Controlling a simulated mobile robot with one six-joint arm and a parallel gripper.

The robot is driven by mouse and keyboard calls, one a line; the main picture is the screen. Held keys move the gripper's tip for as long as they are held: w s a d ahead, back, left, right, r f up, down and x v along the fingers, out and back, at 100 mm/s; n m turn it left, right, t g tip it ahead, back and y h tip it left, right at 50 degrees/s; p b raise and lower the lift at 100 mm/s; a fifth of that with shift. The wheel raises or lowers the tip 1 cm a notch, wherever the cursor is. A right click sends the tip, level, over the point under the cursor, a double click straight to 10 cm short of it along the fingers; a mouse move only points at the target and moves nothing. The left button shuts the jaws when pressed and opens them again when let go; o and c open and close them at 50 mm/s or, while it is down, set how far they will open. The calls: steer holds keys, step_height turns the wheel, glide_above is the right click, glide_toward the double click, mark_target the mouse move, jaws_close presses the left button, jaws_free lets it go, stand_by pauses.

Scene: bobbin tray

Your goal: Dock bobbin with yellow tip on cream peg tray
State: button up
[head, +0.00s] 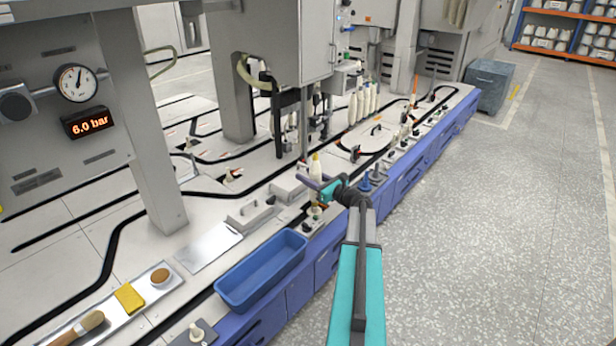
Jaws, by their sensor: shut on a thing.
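The bobbin with the yellow tip (316,168) is cream and stands about upright between the fingers of my gripper (318,185), which is shut on it. My gripper reaches in from the right and hides part of the bobbin. Directly below in the picture is a cream peg (316,212) on a small tray near the counter's front edge. I cannot tell whether the bobbin's foot touches that peg. Another cream peg (196,331) stands on a dark tray at the bottom of the view.
A blue bin (262,268) lies left of my gripper along the counter's front edge. Blue pegs (365,182) and a grey peg (376,173) stand close on the right. Grey blocks (250,212) are to the left. Several cream bobbins (362,103) stand farther back.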

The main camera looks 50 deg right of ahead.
steer(key=shift+f, duration=0.35)
steer(key=o, duration=0.8)
steer(key=shift+s+p, duration=1.1)
steer(key=shift+s, duration=4.4)
